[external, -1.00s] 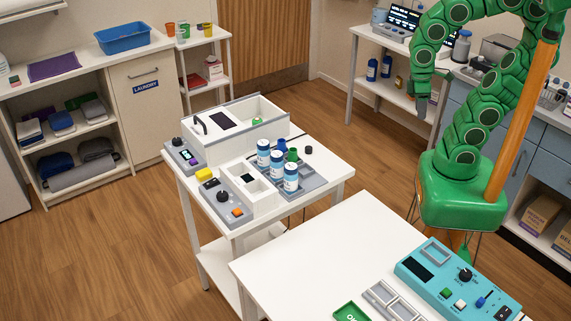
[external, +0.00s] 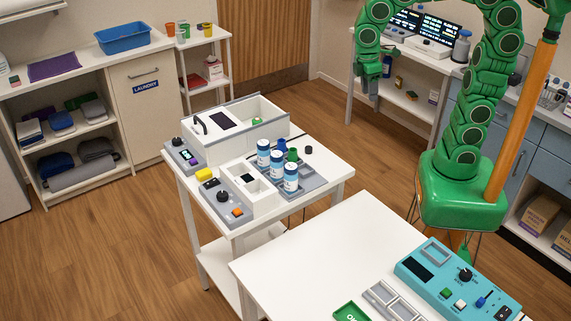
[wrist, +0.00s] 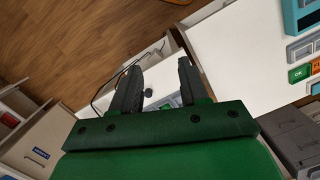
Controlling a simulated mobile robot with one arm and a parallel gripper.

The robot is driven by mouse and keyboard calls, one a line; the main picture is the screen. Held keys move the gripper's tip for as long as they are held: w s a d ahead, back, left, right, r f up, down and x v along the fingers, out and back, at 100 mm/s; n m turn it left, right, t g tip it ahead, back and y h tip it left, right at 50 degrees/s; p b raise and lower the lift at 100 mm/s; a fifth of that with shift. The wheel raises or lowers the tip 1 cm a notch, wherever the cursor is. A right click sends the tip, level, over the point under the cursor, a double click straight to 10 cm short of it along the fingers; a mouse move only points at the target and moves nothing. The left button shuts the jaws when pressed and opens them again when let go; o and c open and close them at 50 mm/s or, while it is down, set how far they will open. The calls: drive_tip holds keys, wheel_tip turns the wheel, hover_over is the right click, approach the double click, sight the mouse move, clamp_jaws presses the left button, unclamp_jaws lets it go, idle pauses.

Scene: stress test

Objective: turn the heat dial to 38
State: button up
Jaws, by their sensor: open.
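Three black dials show in the external view, and their labels are too small to read. One dial (external: 464,274) is on the teal control panel on the near white table. Another dial (external: 222,196) is on the grey unit with an orange button on the farther white table. A third dial (external: 177,142) is on the small grey box at that table's left end. My gripper (external: 367,98) hangs in the air, apart from all three. In the wrist view its dark fingers (wrist: 159,66) are spread and empty, with part of a white table beyond.
Several blue-and-white bottles (external: 290,178) stand on a grey tray near the grey unit. A white box with a handle (external: 212,146) is behind them. The near white table (external: 325,248) has a large bare area. A shelf desk with screens (external: 427,26) is at the back.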

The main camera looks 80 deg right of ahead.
drive_tip(key=w+a+r+n, duration=0.1)
drive_tip(key=w+a+n, duration=0.15)
drive_tip(key=w, duration=0.55)
drive_tip(key=w+a+r+n, duration=0.1)
drive_tip(key=w+a+n, duration=0.15)
drive_tip(key=w, duration=0.45)
drive_tip(key=n+t, duration=0.2)
drive_tip(key=n, duration=1.5)
hover_over(222, 194)
wheel_tip(222, 194, down, 15)
drive_tip(key=shift+r, duration=0.15)
drive_tip(key=shift+f, duration=3.9)
drive_tip(key=shift+c, duration=0.4)
